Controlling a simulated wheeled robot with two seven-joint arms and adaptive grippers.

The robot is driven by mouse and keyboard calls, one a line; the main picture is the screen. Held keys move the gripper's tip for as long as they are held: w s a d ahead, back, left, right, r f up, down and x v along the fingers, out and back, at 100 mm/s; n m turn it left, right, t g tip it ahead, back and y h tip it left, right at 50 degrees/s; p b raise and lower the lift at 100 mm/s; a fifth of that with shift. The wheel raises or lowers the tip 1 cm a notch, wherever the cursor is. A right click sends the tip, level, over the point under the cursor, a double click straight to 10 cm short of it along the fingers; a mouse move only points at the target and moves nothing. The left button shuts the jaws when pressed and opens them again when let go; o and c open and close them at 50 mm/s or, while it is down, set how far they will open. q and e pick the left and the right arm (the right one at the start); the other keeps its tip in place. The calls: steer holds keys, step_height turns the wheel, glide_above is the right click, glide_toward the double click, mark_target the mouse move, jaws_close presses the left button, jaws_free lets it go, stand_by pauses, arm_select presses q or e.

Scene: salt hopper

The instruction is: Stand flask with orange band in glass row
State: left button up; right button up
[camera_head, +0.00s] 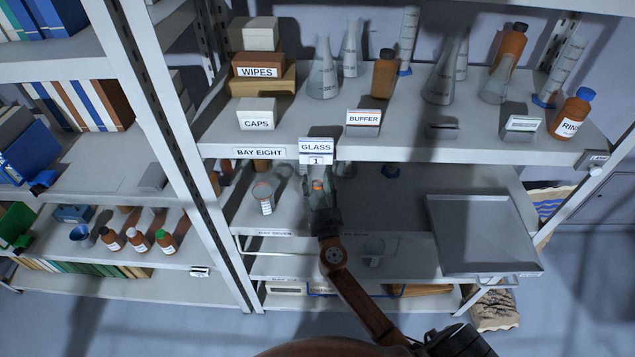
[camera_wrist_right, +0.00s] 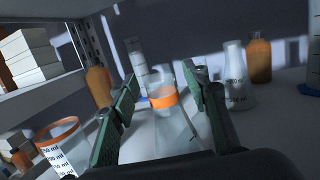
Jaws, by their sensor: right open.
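The flask with the orange band (camera_wrist_right: 170,120) stands upright on the shelf, between the two green-padded fingers of my right gripper (camera_wrist_right: 158,92). The fingers are open, one on either side of it, and I cannot tell whether either touches. Most of the flask is hidden there by the gripper and the shelf above. My left gripper is not in view.
A beaker with an orange rim (camera_head: 263,195) stands just left of my gripper, also in the wrist view (camera_wrist_right: 62,145). A clear flask (camera_wrist_right: 236,82) and amber bottles stand behind. A grey tray (camera_head: 480,232) lies right. The upper shelf (camera_head: 285,125) overhangs my gripper.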

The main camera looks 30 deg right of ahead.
steer(key=shift+r, duration=0.3)
steer(key=v, duration=1.2)
steer(key=shift+b, duration=0.4)
steer(key=shift+f, duration=0.1)
